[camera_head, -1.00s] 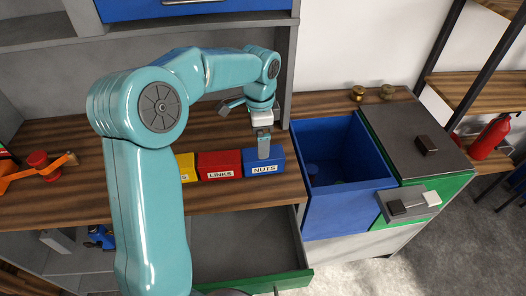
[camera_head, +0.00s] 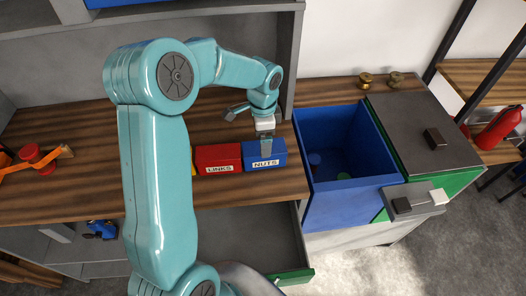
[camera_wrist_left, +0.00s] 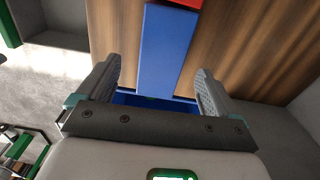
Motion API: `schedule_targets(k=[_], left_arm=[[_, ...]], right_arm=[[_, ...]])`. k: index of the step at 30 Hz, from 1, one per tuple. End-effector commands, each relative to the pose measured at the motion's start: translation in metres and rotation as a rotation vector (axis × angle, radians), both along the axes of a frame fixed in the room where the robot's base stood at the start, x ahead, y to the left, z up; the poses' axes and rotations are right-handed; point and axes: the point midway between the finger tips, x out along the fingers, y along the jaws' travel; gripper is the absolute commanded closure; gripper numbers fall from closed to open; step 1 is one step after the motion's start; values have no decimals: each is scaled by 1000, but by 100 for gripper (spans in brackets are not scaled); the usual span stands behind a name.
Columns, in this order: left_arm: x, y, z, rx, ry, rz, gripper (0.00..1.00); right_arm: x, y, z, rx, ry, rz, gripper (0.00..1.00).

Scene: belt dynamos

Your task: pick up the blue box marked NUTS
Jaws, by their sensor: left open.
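The blue box marked NUTS (camera_head: 263,160) sits on the wooden bench top, at the right end of a row of boxes. It also shows in the left wrist view as a long blue block (camera_wrist_left: 165,50) between my fingers. My left gripper (camera_head: 266,145) is over the box, pointing down. In the left wrist view the left gripper (camera_wrist_left: 157,88) is open, with one finger on each side of the box and a gap to both. Whether the fingertips reach below the box's top is hard to tell. My right gripper is not in view.
A red box marked LINKS (camera_head: 218,159) stands directly left of the NUTS box. An open blue bin (camera_head: 328,118) is to the right, beside a dark grey lid. An open drawer (camera_head: 250,235) juts out below. An orange and red tool (camera_head: 35,160) lies at the left.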

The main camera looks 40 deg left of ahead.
Motion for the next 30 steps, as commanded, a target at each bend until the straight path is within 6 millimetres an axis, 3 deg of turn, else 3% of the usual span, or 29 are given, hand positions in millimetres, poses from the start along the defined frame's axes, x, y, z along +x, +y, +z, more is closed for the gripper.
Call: schedule_targets(k=[3,11,18,26,27,30], left_arm=[[0,0,-21,0,3,-1,6],[2,1,-42,-1,3,0,6],[5,4,-79,-1,2,0,6],[5,4,-85,1,-1,0,6],[5,4,-85,1,-1,0,10],[6,4,-85,1,-1,0,42]], right_arm=[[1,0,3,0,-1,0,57],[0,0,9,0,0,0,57],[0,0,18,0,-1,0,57],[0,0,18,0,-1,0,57],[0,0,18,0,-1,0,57],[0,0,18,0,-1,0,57]])
